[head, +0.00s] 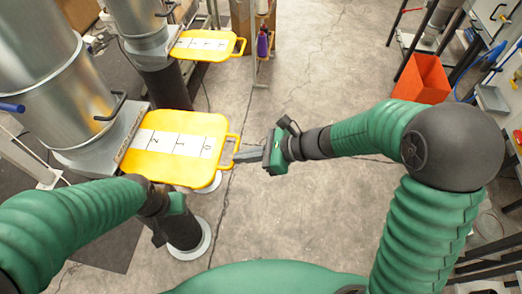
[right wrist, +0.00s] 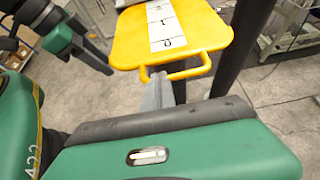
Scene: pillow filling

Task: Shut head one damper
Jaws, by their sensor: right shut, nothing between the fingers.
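A yellow damper plate (head: 178,148) with a white strip marked 2, 1, 0 sticks out to the right from a grey housing (head: 100,150) under a wide metal duct. It has a loop handle (head: 231,150) at its right end. My right gripper (head: 242,157) is shut and empty beside that handle; contact cannot be told. In the right wrist view its fingers (right wrist: 162,88) reach up to the handle (right wrist: 190,70). My left gripper (head: 172,204) is below the plate's near edge; its fingers are hard to see. A second yellow plate (head: 203,46) shows farther back. No head number is readable.
A second metal duct (head: 138,18) stands at the back left. Dark tubes stand under the housings. An orange bin (head: 421,79) is at the right beside a rack. The concrete floor (head: 310,60) between is mostly clear, with a thin stand (head: 262,45) at the back.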

